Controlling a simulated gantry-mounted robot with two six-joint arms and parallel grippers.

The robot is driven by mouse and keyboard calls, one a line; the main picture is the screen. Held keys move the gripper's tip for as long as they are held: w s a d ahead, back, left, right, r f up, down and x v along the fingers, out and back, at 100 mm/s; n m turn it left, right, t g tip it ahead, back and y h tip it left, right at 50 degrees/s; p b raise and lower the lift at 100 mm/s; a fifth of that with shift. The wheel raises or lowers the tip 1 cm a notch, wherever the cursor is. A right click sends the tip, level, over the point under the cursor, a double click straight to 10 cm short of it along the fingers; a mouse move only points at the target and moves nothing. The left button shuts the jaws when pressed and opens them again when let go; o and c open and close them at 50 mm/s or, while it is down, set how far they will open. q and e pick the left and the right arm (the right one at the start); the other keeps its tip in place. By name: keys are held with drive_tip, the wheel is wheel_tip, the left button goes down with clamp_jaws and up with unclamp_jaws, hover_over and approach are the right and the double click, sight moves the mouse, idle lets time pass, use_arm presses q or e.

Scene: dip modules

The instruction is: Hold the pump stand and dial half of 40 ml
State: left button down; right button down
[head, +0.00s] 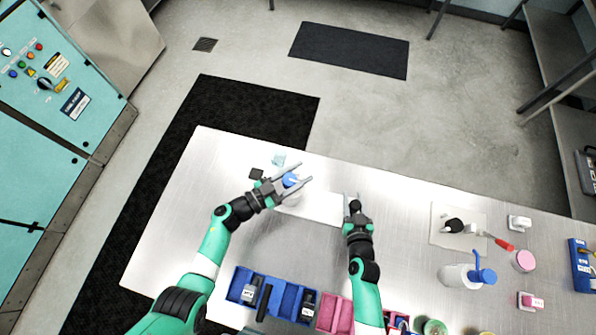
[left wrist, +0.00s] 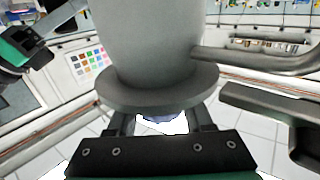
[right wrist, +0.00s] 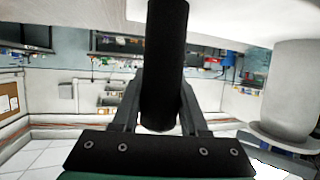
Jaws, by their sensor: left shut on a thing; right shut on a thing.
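The pump stand, a grey cylinder with a wide round flange (left wrist: 160,95), fills the middle of the left wrist view. Its blue part (head: 291,179) shows between the fingers of my left gripper (head: 305,174) in the head view. My left gripper is shut on the stand. My right gripper (head: 351,196) is shut on a black cylindrical knob (right wrist: 165,65), which lies between its fingers in the right wrist view. The grey stand also shows at the right of that view (right wrist: 297,95). No dial marks can be read.
A white mat (head: 322,208) lies between the grippers. A light blue item (head: 278,160) and a dark square (head: 256,174) sit beyond the left gripper. Blue bins (head: 268,291) stand at the near edge; a white bottle with blue pump (head: 457,276) stands right.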

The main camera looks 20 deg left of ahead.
use_arm(q)
drive_tip(key=shift+c, duration=1.5)
unclamp_jaws()
drive_tip(key=v, duration=1.2)
